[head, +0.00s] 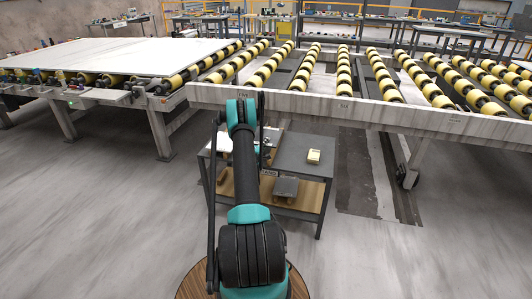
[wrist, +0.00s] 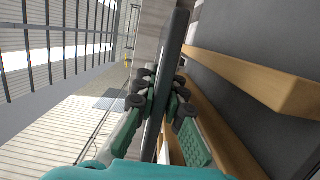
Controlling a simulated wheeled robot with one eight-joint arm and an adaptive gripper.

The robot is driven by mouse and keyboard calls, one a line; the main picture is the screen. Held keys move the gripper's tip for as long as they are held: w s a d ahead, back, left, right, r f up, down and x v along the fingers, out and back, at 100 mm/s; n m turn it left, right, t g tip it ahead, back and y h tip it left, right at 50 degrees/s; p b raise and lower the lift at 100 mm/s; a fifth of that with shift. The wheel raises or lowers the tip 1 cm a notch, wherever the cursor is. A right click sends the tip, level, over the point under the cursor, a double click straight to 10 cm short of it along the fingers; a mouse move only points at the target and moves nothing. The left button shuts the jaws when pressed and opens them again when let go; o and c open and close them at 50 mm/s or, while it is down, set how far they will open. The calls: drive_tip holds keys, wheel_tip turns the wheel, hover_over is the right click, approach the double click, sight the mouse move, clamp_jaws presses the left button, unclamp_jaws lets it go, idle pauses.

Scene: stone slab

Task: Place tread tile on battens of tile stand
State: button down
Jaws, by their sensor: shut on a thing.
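In the wrist view, my gripper (wrist: 157,97) is shut on a dark, thin tread tile (wrist: 178,38), seen nearly edge-on. Its fingers press on both sides of the tile. Two tan wooden battens, the nearer batten (wrist: 255,80) and another batten (wrist: 225,150), run across a dark grey surface to the right of the tile. They appear to belong to the tile stand. The tile is beside the battens; I cannot tell whether it touches them. In the head view my arm hides most of the gripper, the tile and the battens.
A dark-topped work table (head: 297,165) stands ahead, with a small cream block (head: 314,157) on its right part. A grey box (head: 286,187) sits on its lower wooden shelf. Behind it a roller conveyor frame (head: 430,120) crosses the view. A pale slab (head: 110,55) lies at left. The nearby floor is clear.

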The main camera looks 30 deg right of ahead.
drive_tip(key=shift+f, duration=2.95)
drive_tip(key=c, duration=1.6)
unclamp_jaws()
drive_tip(key=shift+a, duration=0.1)
